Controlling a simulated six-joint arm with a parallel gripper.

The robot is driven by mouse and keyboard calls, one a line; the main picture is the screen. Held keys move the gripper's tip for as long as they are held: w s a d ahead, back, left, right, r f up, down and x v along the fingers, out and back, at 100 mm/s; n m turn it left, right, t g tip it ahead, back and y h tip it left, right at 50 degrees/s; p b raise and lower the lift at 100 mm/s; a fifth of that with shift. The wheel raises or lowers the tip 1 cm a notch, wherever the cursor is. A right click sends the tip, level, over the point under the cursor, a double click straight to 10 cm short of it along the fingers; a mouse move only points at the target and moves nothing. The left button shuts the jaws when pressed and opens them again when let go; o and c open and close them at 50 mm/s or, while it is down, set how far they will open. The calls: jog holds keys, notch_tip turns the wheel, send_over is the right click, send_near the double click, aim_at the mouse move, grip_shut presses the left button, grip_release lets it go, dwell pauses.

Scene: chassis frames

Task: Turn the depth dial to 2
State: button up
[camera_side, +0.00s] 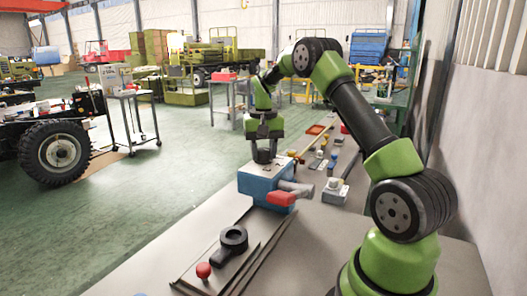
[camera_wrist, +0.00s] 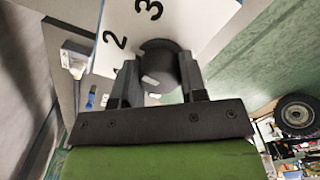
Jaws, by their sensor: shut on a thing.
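The depth dial (camera_wrist: 163,62) is a round dark knob on a white panel (camera_wrist: 185,18), with a pale mark on its side. The black numbers 2 (camera_wrist: 115,40) and 3 (camera_wrist: 149,9) are printed beside it; any other numbers are hidden or out of view. My gripper (camera_side: 264,157) points down over the blue box (camera_side: 254,187), whose pale top carries the dial. In the wrist view its two dark fingers stand on either side of the dial, shut on it. I cannot tell which number the mark points to.
A grey cylinder (camera_side: 296,187) and a red block (camera_side: 282,198) stick out at the box's right side. In front lie a black ring-shaped part (camera_side: 233,238) and a red knob (camera_side: 203,270) on rails. Several small items stand on the bench behind the box. A wall borders the right.

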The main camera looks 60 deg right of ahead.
aim_at(263, 149)
jog(key=shift+n, duration=0.6)
jog(key=o, duration=0.9)
notch_tip(263, 149, up, 9)
jog(key=shift+f, duration=0.15)
jog(key=shift+r, duration=0.65)
